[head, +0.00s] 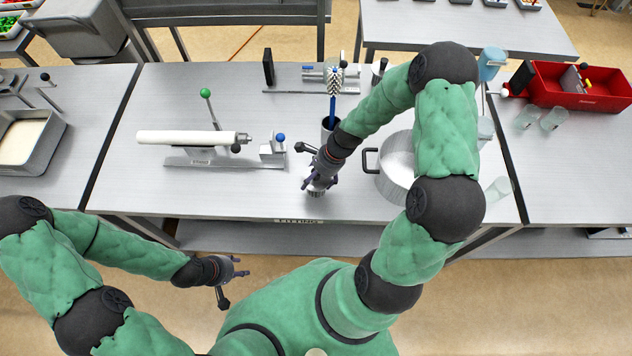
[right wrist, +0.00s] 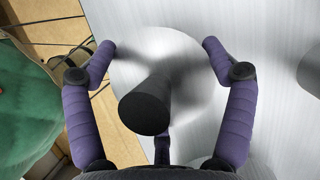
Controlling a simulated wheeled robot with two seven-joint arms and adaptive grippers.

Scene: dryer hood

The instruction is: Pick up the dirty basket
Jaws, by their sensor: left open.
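My right gripper (head: 318,184) is low over the front middle of the metal bench. In the right wrist view its purple fingers (right wrist: 160,80) are spread wide on either side of a black upright knob or handle (right wrist: 146,104). The knob stands over a round silver metal piece (right wrist: 180,55), and the fingers look apart from it. In the head view a small metal piece (head: 316,193) shows just under this gripper. I cannot tell if it is the dirty basket. My left gripper (head: 238,272) is open and empty, in front of the bench over the floor.
A silver pot (head: 398,160) with a black handle stands right of my right gripper. A dark cup with a blue-handled brush (head: 332,105) stands behind it. A white roller on a stand (head: 190,138) is at left. Glasses (head: 527,117) and a red toolbox (head: 580,88) are at right.

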